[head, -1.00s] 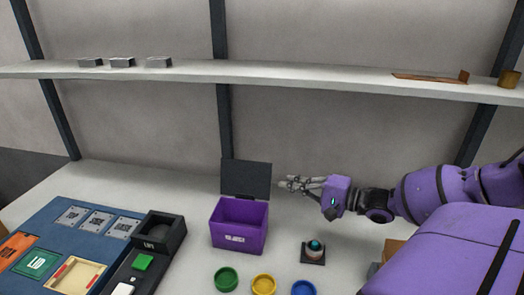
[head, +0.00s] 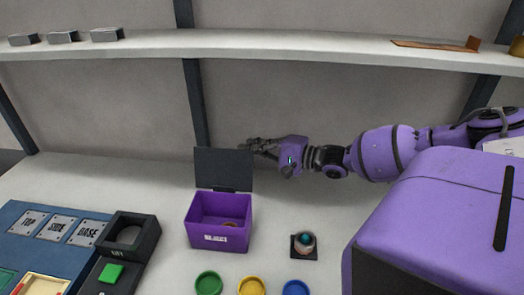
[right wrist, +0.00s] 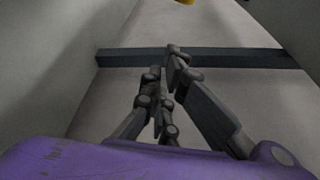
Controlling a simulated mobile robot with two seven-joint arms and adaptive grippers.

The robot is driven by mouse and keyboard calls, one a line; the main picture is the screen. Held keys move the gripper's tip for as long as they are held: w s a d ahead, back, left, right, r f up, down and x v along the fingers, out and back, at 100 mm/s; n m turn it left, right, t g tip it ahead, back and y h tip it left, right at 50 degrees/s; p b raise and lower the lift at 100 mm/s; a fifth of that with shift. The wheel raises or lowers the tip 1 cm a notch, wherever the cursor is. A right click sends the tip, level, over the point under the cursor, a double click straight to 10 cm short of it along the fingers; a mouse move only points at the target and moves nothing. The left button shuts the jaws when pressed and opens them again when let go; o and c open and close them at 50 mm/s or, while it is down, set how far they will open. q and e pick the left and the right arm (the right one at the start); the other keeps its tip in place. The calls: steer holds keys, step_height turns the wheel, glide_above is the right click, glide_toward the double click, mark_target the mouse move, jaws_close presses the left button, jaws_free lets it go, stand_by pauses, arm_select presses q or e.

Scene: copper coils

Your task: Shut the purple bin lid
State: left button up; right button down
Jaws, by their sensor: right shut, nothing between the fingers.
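The purple bin (head: 205,238) stands on the table with its dark grey lid (head: 222,172) raised upright at the back. Something small and orange-brown (head: 231,223) lies inside the bin. My right gripper (head: 246,147) is shut and empty at the lid's upper right corner, its fingertips level with the lid's top edge. I cannot tell whether it touches the lid. In the right wrist view the fingers (right wrist: 168,60) are together with nothing between them, and the bin and lid do not show there. My left gripper is out of view.
A round-topped button on a dark base (head: 304,246) stands right of the bin. Green (head: 208,284), yellow (head: 252,287) and blue (head: 295,288) rings lie in front. A dark fixture (head: 130,238) stands to the left. The shelf (head: 300,45) runs above my right arm.

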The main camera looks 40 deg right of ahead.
mark_target(239, 150)
arm_select(q)
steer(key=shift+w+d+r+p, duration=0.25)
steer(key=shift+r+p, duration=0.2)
steer(key=shift+p, duration=0.05)
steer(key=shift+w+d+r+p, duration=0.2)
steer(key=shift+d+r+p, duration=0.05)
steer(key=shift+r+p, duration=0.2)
arm_select(e)
steer(key=a, duration=0.2)
steer(key=a+r, duration=0.1)
steer(key=a, duration=0.1)
steer(key=shift+w, duration=0.1)
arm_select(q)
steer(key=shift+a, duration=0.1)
arm_select(e)
steer(key=shift+w+a, duration=0.1)
steer(key=shift+w, duration=0.05)
